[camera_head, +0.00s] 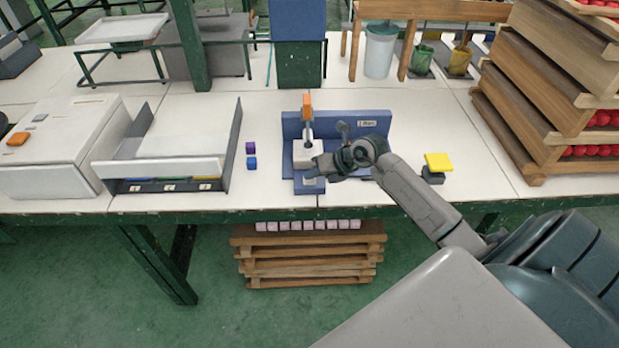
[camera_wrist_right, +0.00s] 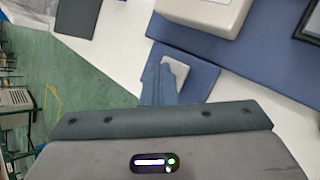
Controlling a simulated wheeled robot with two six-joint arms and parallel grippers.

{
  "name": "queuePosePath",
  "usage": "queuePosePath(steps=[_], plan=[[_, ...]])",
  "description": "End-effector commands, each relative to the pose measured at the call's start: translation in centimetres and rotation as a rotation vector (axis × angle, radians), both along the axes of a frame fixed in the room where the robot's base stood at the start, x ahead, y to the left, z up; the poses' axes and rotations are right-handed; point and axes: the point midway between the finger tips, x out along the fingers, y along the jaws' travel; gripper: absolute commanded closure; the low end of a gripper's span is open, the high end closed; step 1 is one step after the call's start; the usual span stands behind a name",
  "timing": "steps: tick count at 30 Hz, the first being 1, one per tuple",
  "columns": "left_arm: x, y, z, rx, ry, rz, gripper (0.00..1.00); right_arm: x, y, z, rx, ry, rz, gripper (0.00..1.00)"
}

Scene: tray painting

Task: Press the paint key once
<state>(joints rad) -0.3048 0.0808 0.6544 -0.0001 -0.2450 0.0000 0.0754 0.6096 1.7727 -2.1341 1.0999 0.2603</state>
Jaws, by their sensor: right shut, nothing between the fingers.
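A blue fixture (camera_head: 350,128) with an upright back panel stands at the middle of the table. It carries a white block (camera_head: 306,153) and an upright rod with an orange top (camera_head: 307,106). A small light grey pad, which looks like the paint key (camera_wrist_right: 180,72), lies on the front of the blue base (camera_wrist_right: 198,76). My right gripper (camera_head: 314,168) reaches in from the right over the front of the fixture. In the right wrist view its shut, empty fingertips (camera_wrist_right: 160,66) overlap the pad's edge; I cannot tell whether they touch it. My left gripper is not in view.
Wooden crates (camera_head: 540,95) rise at the far right.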

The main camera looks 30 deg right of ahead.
Motion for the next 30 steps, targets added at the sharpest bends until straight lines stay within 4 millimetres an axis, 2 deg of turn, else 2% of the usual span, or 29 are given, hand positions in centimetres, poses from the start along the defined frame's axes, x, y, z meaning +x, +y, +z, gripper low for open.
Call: queuePosePath(steps=[12, 23, 30], plan=[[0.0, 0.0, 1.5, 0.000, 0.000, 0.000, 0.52, 0.0, 0.0, 1.8, -0.001, 0.001, 0.000, 1.00], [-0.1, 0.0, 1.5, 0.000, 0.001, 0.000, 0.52, 0.0, 0.0, 1.9, 0.000, 0.001, 0.001, 1.00], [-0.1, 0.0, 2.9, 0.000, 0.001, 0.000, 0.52, 0.0, 0.0, 3.8, -0.001, 0.000, 0.001, 1.00]])
